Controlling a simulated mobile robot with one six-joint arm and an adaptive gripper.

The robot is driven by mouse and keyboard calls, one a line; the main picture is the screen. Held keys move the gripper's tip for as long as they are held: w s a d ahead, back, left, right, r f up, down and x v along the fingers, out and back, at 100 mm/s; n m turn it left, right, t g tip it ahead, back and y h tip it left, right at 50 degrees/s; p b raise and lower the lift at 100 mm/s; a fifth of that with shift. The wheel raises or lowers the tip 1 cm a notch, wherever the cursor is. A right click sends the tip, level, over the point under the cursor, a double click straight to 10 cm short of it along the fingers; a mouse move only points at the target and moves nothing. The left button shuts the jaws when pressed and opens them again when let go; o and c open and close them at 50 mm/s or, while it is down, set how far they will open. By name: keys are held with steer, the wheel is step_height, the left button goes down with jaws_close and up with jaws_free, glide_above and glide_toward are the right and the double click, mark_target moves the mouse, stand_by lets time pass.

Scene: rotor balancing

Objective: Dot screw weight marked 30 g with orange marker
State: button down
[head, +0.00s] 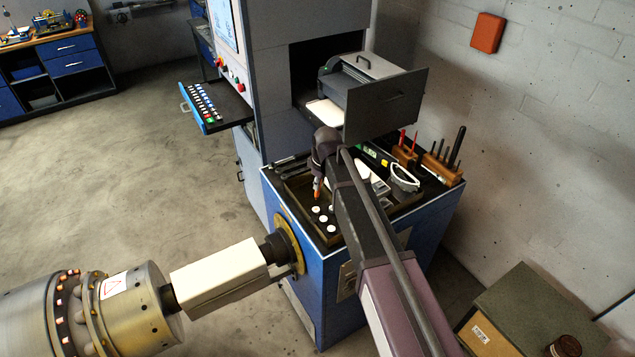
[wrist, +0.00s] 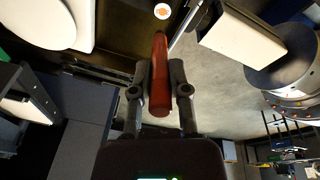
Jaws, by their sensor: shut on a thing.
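My gripper (wrist: 160,72) is shut on an orange-red marker (wrist: 159,85), held lengthwise between its two fingers. In the head view the marker (head: 317,188) points down over a dark tray (head: 296,190) on the blue cabinet. Several small white round weights (head: 316,210) lie in the tray, close to the marker. In the wrist view one white weight (wrist: 162,11) sits just beyond the marker's tip, with an orange spot on its face. The tip looks apart from it. The weight markings are too small to read, so I cannot tell which is 30 g.
A dark open drawer unit (head: 385,105) stands behind my arm. Wooden holders (head: 438,168) with upright tools and safety glasses (head: 404,178) are at the cabinet top's right. A keyboard shelf (head: 207,105) juts out at left. My arm covers part of the cabinet top.

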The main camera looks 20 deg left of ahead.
steer(key=shift+r+p, duration=0.75)
steer(key=shift+r, duration=0.2)
